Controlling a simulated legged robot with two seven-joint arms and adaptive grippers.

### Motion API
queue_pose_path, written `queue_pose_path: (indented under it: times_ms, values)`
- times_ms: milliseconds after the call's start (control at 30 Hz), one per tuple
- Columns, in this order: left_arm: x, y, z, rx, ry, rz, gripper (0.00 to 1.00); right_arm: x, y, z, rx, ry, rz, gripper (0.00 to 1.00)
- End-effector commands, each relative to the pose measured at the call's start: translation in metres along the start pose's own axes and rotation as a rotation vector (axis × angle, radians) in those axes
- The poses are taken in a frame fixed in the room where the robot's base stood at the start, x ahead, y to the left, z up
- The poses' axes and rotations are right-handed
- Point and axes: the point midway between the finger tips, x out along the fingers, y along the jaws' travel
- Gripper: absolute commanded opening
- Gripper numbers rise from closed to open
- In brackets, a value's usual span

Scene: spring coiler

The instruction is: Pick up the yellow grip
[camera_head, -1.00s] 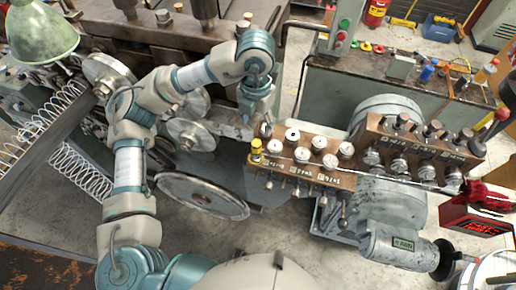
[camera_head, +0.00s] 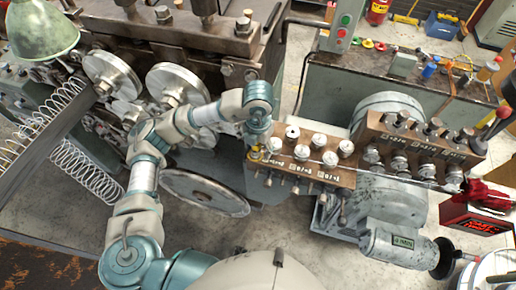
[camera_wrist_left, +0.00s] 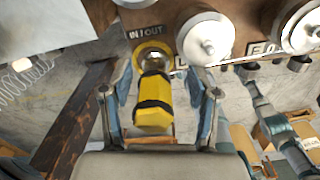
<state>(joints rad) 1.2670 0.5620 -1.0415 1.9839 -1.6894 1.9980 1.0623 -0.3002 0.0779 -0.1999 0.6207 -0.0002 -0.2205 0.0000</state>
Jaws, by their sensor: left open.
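The yellow grip (camera_wrist_left: 153,100) has black bands and sits below the "IN/OUT" label on the brown valve block in the left wrist view. In the head view the yellow grip (camera_head: 256,155) shows only in part at the block's left end, with my gripper over it. My left gripper (camera_head: 257,141) is open. In the left wrist view its two fingers (camera_wrist_left: 160,92) stand on either side of the grip, with small gaps seen on both sides. My right gripper is not in view.
The valve block (camera_head: 318,175) carries several silver knobs right beside the grip, with small levers below. A second knob block (camera_head: 415,140) stands to the right. Large machine wheels and coiled springs (camera_head: 80,170) lie to the left.

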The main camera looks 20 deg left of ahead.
Motion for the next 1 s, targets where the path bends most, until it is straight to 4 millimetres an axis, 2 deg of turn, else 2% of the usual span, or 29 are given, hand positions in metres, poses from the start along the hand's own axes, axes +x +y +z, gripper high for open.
queue_pose_path:
  times_ms: [100,133,300,367,767,1000]
  values:
    - [0.000,0.001,0.000,-0.001,0.000,-0.001,0.60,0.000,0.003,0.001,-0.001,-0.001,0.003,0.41]
    - [0.000,0.001,0.000,-0.001,0.000,-0.001,0.55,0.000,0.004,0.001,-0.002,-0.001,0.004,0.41]
    - [0.000,0.002,0.000,-0.001,0.000,-0.002,0.13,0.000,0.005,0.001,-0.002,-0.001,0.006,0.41]
    - [0.000,0.002,0.000,-0.001,0.001,-0.001,0.00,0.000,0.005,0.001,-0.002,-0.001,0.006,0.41]
    - [-0.004,0.000,0.000,0.000,0.001,-0.001,0.00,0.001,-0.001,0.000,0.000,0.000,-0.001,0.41]
    - [-0.030,0.001,0.000,-0.001,-0.003,0.000,0.00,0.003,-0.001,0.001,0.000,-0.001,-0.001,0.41]
